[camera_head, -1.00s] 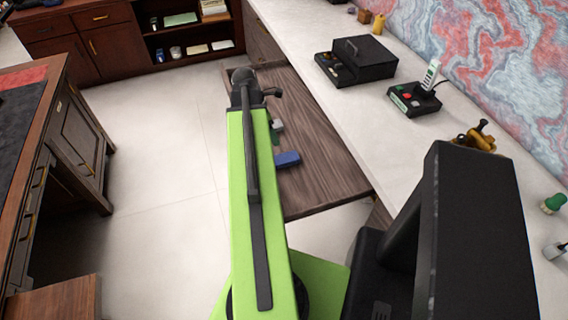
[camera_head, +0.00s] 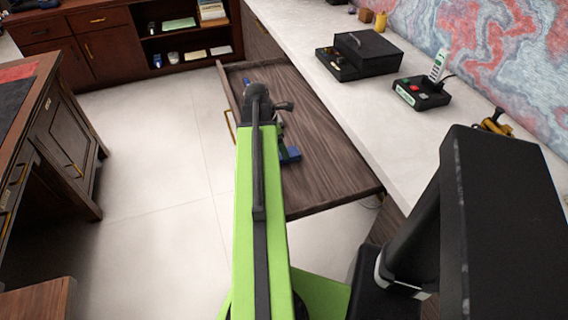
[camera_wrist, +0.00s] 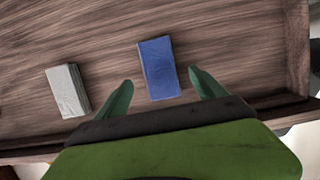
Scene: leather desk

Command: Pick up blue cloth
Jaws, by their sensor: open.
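The blue cloth (camera_wrist: 158,68) is a small folded rectangle lying flat on the wooden bottom of an open drawer (camera_head: 320,150). In the wrist view it lies just beyond and between the fingertips of my gripper (camera_wrist: 160,92). The gripper is open and empty, with its two green fingers apart. In the head view the cloth (camera_head: 290,155) is partly hidden behind my arm, and the gripper is mostly hidden too.
A grey folded cloth or block (camera_wrist: 67,90) lies in the drawer left of the blue cloth. The drawer's wall (camera_wrist: 297,45) runs along the right.

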